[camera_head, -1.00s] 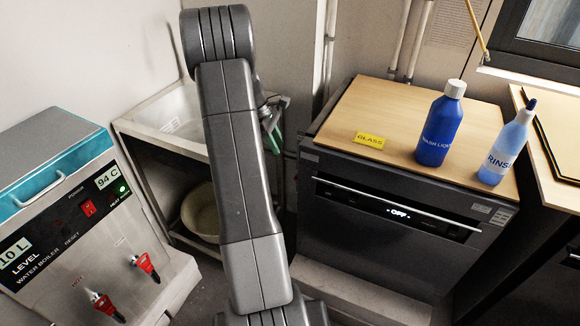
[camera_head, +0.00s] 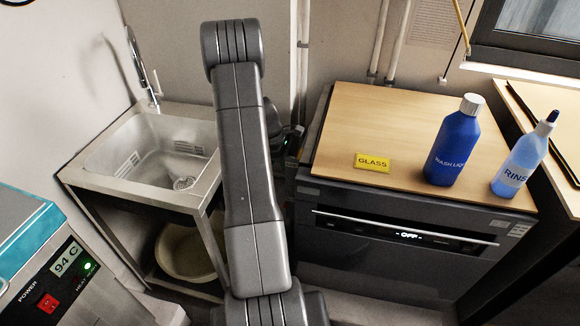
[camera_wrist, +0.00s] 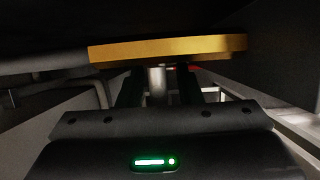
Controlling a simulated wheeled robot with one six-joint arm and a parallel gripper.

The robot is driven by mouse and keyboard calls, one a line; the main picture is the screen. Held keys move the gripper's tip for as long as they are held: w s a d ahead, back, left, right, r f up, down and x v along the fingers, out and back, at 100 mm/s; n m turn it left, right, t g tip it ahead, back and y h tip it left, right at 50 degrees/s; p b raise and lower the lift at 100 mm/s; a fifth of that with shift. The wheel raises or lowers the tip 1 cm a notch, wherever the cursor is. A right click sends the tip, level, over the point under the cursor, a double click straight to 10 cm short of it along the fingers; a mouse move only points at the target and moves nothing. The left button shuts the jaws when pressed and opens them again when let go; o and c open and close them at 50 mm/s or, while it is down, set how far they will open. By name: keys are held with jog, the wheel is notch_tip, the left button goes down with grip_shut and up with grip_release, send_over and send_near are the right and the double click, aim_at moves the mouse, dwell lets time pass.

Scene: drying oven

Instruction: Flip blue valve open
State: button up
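I see no blue valve in either view. In the head view my arm stands across the middle and hides most of my gripper; only a dark part with a small green light shows to the right of the arm. In the wrist view my gripper (camera_wrist: 159,88) has its two dark fingers apart. A grey upright cylinder (camera_wrist: 157,78) shows in the gap between them; I cannot tell whether it is touched or lies beyond. A yellowish bar or board edge (camera_wrist: 170,48) crosses just above the fingers.
A metal sink (camera_head: 150,150) with a tap (camera_head: 143,70) stands left of my arm, a basin (camera_head: 188,252) beneath. A water boiler (camera_head: 60,285) is at lower left. Right, a dark appliance (camera_head: 400,250) carries a wooden top (camera_head: 400,115) with a blue bottle (camera_head: 455,145), rinse bottle (camera_head: 522,158) and GLASS sign (camera_head: 373,162).

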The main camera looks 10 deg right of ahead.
jog(key=shift+d+f, duration=0.1)
jog(key=shift+f, duration=0.15)
grip_shut()
